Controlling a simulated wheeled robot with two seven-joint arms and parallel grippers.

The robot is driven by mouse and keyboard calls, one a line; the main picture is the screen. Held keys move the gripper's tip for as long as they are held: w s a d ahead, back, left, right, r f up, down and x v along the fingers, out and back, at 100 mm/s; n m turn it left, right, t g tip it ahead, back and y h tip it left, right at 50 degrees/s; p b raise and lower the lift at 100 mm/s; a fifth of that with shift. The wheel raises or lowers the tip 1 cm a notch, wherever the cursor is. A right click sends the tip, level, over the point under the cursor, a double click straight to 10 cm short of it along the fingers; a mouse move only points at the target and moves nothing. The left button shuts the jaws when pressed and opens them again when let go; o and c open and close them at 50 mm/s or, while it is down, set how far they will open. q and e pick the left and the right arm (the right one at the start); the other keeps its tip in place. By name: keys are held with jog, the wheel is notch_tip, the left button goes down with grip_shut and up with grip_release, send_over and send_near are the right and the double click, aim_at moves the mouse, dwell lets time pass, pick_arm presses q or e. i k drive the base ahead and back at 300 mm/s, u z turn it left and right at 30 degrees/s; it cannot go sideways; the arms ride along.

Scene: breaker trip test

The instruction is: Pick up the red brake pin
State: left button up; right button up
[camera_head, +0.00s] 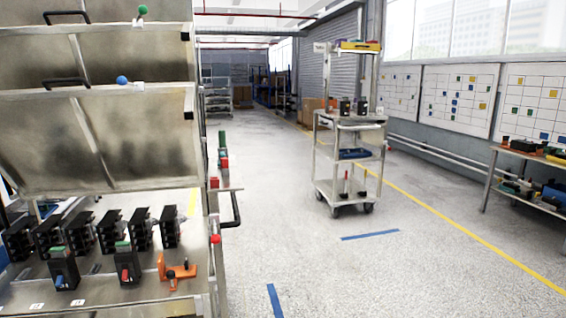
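I cannot tell for certain which red part is the brake pin. A small red knob (215,239) sits at the right edge of the metal test bench (190,306), just below a black handle (231,212). More small red parts (224,162) show higher up on the bench's side ledge, below a green part. Neither of my grippers is in view.
The bench at left holds several black breakers (110,232) and an orange bracket (177,269) under raised metal panels. The wheeled grey cart (347,120) stands farther off. A shelf with parts (530,152) is at right. The floor between is clear, with blue and yellow tape.

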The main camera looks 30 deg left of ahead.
aim_at(225, 164)
jog(key=u, duration=0.2)
jog(key=i, duration=1.2)
jog(key=u, duration=0.6)
